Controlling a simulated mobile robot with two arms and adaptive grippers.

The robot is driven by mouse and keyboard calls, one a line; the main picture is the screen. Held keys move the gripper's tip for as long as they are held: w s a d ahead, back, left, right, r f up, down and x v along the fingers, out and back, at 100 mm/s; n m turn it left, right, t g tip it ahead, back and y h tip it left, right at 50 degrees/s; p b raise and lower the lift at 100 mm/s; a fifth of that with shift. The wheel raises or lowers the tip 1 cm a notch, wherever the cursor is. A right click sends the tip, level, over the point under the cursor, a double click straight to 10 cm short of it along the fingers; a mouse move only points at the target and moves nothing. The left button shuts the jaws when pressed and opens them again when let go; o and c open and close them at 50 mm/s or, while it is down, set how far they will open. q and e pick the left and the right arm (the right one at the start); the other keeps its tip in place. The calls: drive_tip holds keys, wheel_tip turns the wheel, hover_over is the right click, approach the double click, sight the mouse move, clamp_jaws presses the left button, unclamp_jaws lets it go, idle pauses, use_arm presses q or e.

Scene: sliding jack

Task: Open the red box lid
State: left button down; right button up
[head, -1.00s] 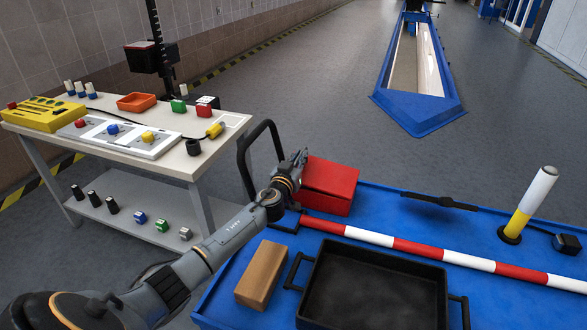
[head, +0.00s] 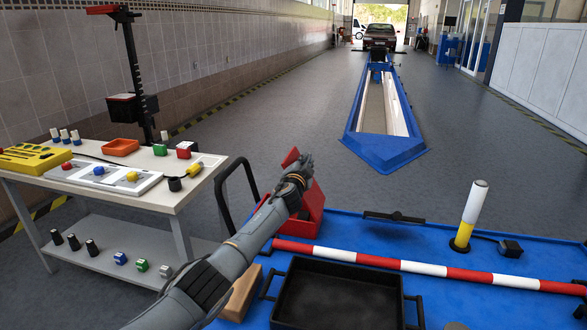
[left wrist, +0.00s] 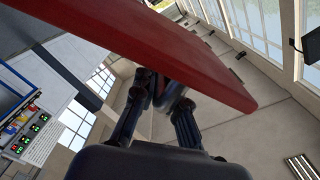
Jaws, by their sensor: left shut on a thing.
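The red box (head: 312,210) stands at the back left corner of the blue table top. Its lid (head: 290,157) is raised and tilted up; in the left wrist view the lid (left wrist: 150,45) is a wide red panel crossing the top of the picture. My left gripper (head: 304,166) is at the lid, above the box, with its fingers (left wrist: 165,100) shut on the lid's edge. The arm hides part of the box and most of the lid in the head view. My right gripper is not in view.
A black tray (head: 340,295) and a brown block (head: 241,294) lie in front of the box. A red and white bar (head: 425,268) crosses the table. A yellow and white post (head: 470,215) stands at right. A workbench (head: 165,190) with parts is at left.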

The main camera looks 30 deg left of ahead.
use_arm(q)
drive_tip(key=w+d+m, duration=0.1)
drive_tip(key=d+m, duration=0.3)
drive_tip(key=d, duration=0.3)
drive_tip(key=shift+w+r+b, duration=0.35)
drive_tip(key=shift+b, duration=0.05)
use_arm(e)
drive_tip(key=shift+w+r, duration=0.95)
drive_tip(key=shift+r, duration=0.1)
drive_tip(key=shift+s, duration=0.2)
use_arm(q)
drive_tip(key=c, duration=1.4)
unclamp_jaws()
drive_tip(key=shift+o, duration=0.2)
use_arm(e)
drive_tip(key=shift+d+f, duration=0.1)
use_arm(q)
drive_tip(key=v, duration=1.2)
